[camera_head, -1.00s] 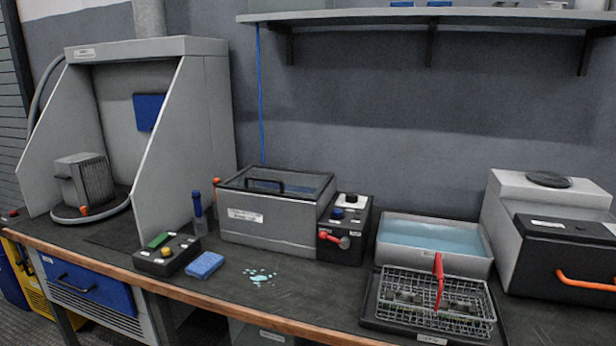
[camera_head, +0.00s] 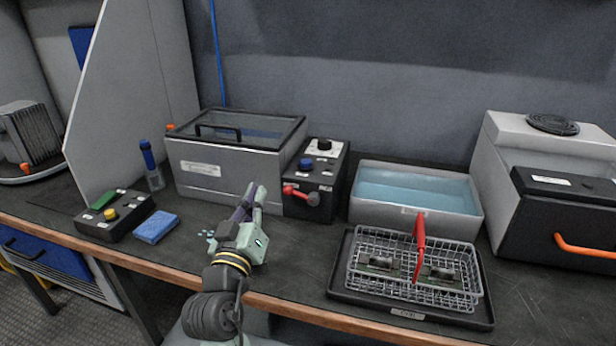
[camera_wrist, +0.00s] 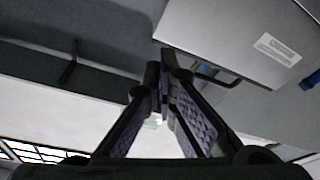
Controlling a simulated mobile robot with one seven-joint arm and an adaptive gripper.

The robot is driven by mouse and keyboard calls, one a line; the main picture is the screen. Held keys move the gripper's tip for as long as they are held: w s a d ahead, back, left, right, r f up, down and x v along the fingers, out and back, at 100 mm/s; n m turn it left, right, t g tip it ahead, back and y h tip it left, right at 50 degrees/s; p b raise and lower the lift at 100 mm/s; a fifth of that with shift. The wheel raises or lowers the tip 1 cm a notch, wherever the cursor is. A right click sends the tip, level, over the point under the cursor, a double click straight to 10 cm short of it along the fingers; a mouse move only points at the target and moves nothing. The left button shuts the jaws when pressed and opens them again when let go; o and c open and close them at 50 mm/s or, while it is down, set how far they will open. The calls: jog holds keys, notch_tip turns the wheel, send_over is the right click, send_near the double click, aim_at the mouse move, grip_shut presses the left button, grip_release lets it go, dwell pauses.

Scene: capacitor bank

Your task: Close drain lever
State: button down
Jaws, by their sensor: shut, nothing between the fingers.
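The drain lever (camera_head: 300,193) is a red handle with a dark grey knob on the front of the black control box (camera_head: 318,168). It lies nearly level, with its knob end to the right. My gripper (camera_head: 254,194) is in front of the grey lidded tank (camera_head: 236,160), to the left of the lever and apart from it. My gripper's fingers also show in the wrist view (camera_wrist: 166,85), tips together and holding nothing. The wrist view is tilted and shows the tank (camera_wrist: 240,40) with its label, but not the lever.
A water-filled tray (camera_head: 462,226) stands right of the control box. In front of it, a wire basket with a red handle (camera_head: 418,245) sits on a black tray (camera_head: 345,290). A button box (camera_head: 90,229) and blue sponge (camera_head: 156,227) lie left.

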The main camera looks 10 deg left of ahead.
jog(key=r+p, duration=0.2)
jog(key=p, duration=0.1)
send_over(280, 179)
jog(key=r+v, duration=0.1)
jog(key=v, duration=0.3)
jog(key=shift+a+f, duration=0.15)
jog(key=shift+f, duration=0.05)
jog(key=shift+d+f+p, duration=0.1)
jog(key=shift+d+f, duration=0.15)
jog(key=shift+f, duration=0.4)
jog(key=shift+d+f+p, duration=0.15)
jog(key=shift+d+f, duration=0.15)
jog(key=shift+f, duration=0.35)
jog(key=shift+d+f+p, duration=0.1)
jog(key=shift+d+f, duration=0.15)
jog(key=shift+f, duration=0.4)
jog(key=shift+a+f+n+g+y+p, duration=0.25)
jog(key=shift+f+n, duration=0.3)
jog(key=shift+n, duration=0.4)
jog(key=shift+a+f+n+g+y+p, duration=0.15)
jog(key=shift+a+f+n+p, duration=0.2)
jog(key=shift+f+n, duration=0.45)
jog(key=shift+r, duration=0.25)
